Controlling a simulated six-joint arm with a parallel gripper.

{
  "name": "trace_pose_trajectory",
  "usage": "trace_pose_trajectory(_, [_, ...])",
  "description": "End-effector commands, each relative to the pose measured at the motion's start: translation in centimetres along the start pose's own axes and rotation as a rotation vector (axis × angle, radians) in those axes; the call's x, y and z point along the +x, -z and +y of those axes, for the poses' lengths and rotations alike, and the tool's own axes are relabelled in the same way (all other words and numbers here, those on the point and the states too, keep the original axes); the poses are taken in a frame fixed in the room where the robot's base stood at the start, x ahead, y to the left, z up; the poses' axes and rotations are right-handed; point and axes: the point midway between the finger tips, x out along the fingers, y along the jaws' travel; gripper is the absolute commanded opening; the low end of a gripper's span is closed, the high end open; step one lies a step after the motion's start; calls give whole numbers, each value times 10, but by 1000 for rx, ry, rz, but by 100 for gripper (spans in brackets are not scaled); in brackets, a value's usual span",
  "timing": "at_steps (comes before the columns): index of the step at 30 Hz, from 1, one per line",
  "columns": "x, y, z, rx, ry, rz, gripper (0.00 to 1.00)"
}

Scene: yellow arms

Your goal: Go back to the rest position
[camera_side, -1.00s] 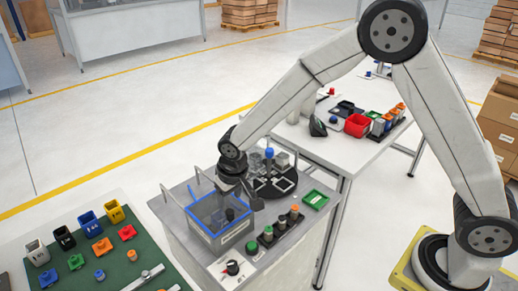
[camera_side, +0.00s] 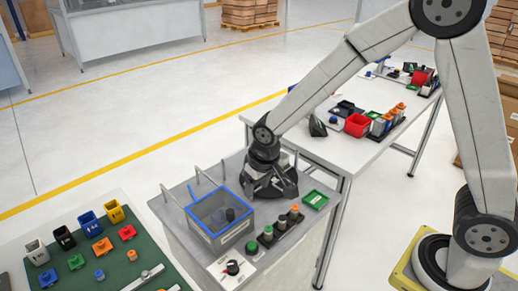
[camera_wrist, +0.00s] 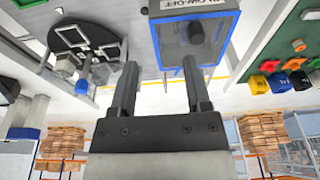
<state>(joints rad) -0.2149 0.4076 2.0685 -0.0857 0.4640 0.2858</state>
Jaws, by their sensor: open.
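My gripper (camera_side: 270,186) is over the grey cabinet top in the side view, above the black round fixture and to the right of the blue-rimmed clear box (camera_side: 220,217). In the wrist view my gripper (camera_wrist: 158,70) shows two dark fingers spread apart with nothing between them. The blue-rimmed box (camera_wrist: 232,45) lies beyond the fingers in the wrist view, with a dark cylinder inside. The black round fixture (camera_wrist: 75,35) with white square outlines is at the left of the wrist view, with a blue-topped part beside it. The arm hides most of this fixture in the side view.
A dial panel (camera_side: 232,267) sits at the front. A green board (camera_side: 100,265) with coloured blocks is at left. A white table (camera_side: 345,150) with bins stands behind.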

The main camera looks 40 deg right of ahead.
Motion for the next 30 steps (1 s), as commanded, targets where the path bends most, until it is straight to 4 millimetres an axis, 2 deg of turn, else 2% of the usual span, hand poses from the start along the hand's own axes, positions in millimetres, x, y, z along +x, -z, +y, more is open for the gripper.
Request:
trace_pose_trajectory(1, [-8, -10, 12, 5, 0, 3, 62])
trace_pose_trajectory(6, [-26, -48, 42, 5, 0, 10, 62])
trace_pose_trajectory(15, [-44, -109, 77, 5, -4, 23, 62])
trace_pose_trajectory(21, [-47, -125, 83, 2, -6, 25, 62])
trace_pose_trajectory(30, [-47, -126, 83, 1, -6, 25, 62])
